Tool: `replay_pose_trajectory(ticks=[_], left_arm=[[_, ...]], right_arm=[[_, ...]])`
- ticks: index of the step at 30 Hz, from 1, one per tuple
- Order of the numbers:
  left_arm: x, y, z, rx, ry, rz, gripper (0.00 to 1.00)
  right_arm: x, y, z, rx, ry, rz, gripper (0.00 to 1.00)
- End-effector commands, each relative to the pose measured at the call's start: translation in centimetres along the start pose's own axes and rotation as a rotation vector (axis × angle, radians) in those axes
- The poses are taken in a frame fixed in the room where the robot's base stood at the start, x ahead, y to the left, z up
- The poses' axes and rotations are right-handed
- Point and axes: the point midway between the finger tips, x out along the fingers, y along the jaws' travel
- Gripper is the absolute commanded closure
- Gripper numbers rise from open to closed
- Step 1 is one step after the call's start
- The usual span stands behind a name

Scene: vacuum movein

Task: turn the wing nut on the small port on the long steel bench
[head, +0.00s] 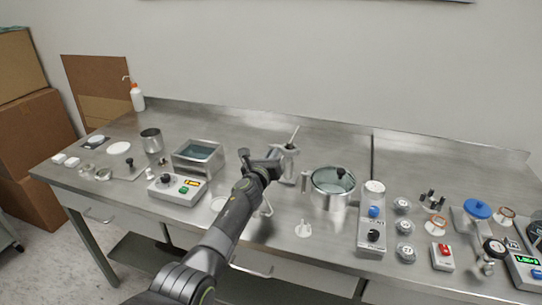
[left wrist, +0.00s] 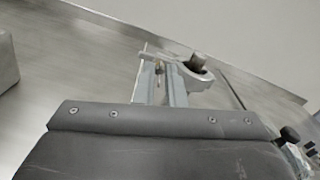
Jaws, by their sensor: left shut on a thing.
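The long steel bench (head: 330,250) runs across the head view. My left gripper (head: 268,163) reaches over its middle, at the left side of a small steel port fitting (head: 288,165) with a slanted rod on top. In the left wrist view my dark gripper body (left wrist: 160,140) fills the lower part. Beyond it is the metal clamp of the fitting (left wrist: 190,75), with a round stub and a bar. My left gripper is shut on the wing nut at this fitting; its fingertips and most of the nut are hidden. My right gripper is not in view.
A round glass-lidded chamber (head: 333,187) stands just right of the fitting. A control box (head: 177,189) and an open steel box (head: 198,156) are to the left.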

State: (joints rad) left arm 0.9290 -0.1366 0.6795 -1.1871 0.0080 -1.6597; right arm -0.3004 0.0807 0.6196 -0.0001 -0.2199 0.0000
Motion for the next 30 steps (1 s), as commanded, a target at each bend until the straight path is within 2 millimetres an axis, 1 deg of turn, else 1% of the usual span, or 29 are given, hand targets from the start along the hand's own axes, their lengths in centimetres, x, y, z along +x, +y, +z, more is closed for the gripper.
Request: replay_pose_trajectory(ticks=[6,15,21,30], left_arm=[[0.0,0.06,-0.04,-0.158,0.001,0.0,1.0],[0.0,0.1,-0.05,-0.297,0.001,0.0,1.0],[0.0,0.11,-0.05,-0.334,0.001,0.0,1.0],[0.0,0.11,-0.05,-0.337,0.0,0.0,1.0]], right_arm=[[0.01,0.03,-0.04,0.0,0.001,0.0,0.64],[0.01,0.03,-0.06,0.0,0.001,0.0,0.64],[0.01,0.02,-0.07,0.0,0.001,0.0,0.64],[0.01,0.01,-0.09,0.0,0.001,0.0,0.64]])
